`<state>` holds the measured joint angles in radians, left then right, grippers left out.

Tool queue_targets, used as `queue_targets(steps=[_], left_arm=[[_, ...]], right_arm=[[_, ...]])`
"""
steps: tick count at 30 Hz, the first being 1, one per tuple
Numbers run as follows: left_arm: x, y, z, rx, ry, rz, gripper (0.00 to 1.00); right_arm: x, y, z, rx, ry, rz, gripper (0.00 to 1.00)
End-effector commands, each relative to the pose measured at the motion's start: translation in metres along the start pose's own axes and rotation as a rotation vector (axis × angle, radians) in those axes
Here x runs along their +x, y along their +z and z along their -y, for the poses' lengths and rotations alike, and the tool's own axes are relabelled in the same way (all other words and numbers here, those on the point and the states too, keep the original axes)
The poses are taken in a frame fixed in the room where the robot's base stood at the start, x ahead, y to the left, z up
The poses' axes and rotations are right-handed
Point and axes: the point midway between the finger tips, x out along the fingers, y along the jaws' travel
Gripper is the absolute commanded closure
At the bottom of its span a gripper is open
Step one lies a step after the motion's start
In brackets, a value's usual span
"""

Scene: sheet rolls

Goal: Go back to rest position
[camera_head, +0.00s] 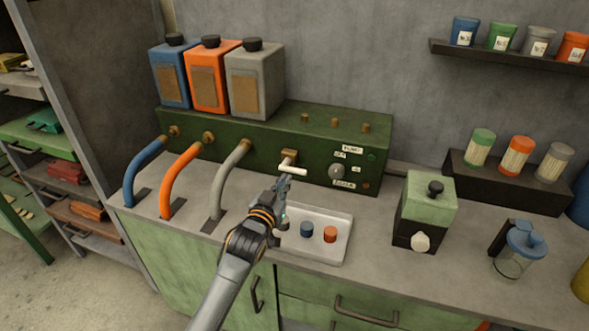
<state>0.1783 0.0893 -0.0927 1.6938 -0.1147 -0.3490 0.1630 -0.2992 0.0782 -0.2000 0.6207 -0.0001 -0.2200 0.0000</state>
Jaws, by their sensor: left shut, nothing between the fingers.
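My left arm reaches up from the bottom of the head view. My left gripper (284,182) is shut and empty, at the front of the green machine (225,136). Its tip is close to the white lever (292,171) on the machine's front; I cannot tell whether they touch. The arm covers the tray's left part. My right gripper is not in view.
Blue, orange and grey canisters (254,80) stand on the machine, with matching hoses (180,179) at its left. A green and black box (425,211) and a lidded glass jar (519,250) stand to the right. The counter between box and jar is clear.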

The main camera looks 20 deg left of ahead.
Motion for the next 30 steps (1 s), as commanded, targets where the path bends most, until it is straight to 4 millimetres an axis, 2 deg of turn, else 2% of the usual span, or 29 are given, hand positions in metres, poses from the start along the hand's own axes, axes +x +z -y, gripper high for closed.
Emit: queue_targets(steps=[5,8,11,12,15,18,24,30], left_arm=[[-0.006,0.008,-0.001,0.001,-0.001,0.026,1.0],[-0.029,0.034,-0.003,0.004,-0.003,0.125,1.0],[-0.075,0.076,-0.007,0.011,-0.002,0.3,1.0],[-0.1,0.094,-0.009,0.015,0.002,0.385,1.0],[-0.163,0.13,-0.015,0.027,0.017,0.588,1.0],[-0.216,0.149,-0.02,0.035,0.036,0.743,1.0],[-0.293,0.167,-0.025,0.051,0.069,0.955,1.0],[-0.353,0.172,-0.029,0.063,0.102,1.113,1.0]], right_arm=[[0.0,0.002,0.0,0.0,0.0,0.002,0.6],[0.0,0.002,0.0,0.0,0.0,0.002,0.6],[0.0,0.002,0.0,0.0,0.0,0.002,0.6],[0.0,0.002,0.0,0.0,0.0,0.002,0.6],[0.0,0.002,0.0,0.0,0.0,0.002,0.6],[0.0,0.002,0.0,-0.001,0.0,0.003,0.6],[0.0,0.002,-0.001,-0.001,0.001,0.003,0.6],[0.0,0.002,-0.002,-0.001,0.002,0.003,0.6]])
